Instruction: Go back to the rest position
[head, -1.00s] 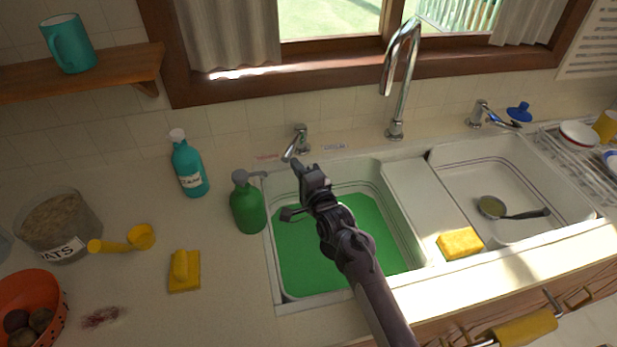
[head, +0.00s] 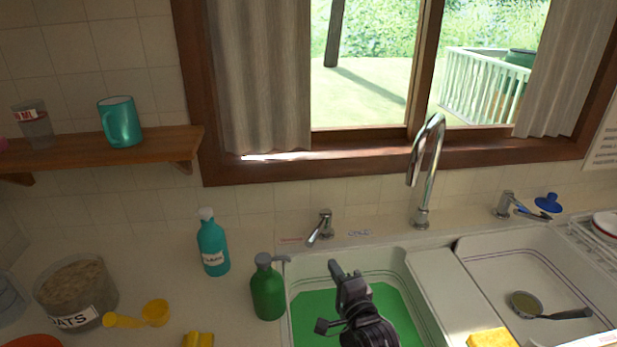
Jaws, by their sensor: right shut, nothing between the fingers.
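My right gripper (head: 345,272) is in the head view, shut and empty, above the left sink basin (head: 408,325) with its green bottom. It points toward the back wall and overlaps the basin in the picture. Its arm comes in from the bottom edge. My left gripper is not in view.
A green pump bottle (head: 267,290) stands close left of the basin. A teal bottle (head: 213,248), an oats container (head: 75,292) and a yellow scoop (head: 140,315) are farther left. The faucet (head: 427,180) and a small tap (head: 320,230) rise behind. The right basin (head: 500,262) holds a ladle (head: 548,308).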

